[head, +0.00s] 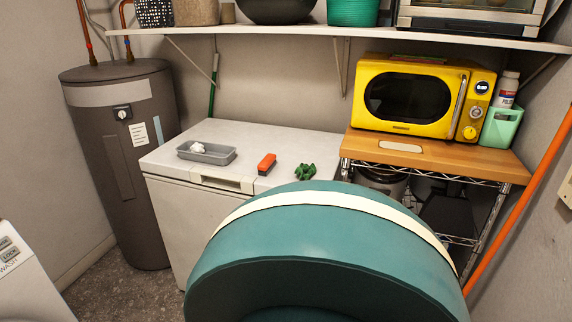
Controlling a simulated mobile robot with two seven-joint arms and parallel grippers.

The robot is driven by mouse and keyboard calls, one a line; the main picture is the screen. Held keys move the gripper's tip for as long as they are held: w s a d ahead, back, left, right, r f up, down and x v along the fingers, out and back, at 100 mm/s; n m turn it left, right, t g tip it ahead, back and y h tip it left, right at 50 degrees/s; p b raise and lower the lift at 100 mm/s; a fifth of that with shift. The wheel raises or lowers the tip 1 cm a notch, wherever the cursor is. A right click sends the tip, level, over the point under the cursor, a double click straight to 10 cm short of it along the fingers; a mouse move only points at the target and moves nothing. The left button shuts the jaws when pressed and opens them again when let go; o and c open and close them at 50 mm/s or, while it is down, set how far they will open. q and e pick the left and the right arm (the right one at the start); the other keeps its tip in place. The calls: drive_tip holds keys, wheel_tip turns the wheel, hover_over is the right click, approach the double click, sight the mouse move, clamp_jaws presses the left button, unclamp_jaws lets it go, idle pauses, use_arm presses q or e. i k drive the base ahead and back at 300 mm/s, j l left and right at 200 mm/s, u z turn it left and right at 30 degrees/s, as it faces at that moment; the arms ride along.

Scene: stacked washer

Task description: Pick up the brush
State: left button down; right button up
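A small orange-red block with a dark side (266,164), which looks like the brush, lies on the white chest (320,143) near its front edge. It sits between a grey tray and a small dark green object, apart from both. Neither of my grippers is in the head view, so nothing is seen touching the brush.
The grey tray (187,155) holds something white. The crumpled-looking green object (305,172) lies right of the brush. A yellow microwave (368,117) stands on a wood-topped rack (436,155). A shelf (300,33) hangs above. A dark tank (158,110) stands left.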

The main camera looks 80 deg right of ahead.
sight(265, 167)
drive_tip(key=z, duration=2.4)
drive_tip(key=u, duration=1.7)
drive_tip(key=z, duration=1.7)
drive_tip(key=i+j, duration=0.15)
drive_tip(key=j, duration=0.15)
drive_tip(key=i+j+u, duration=0.1)
drive_tip(key=j, duration=0.2)
drive_tip(key=i+j+u, duration=0.1)
drive_tip(key=j, duration=0.2)
drive_tip(key=i, duration=0.05)
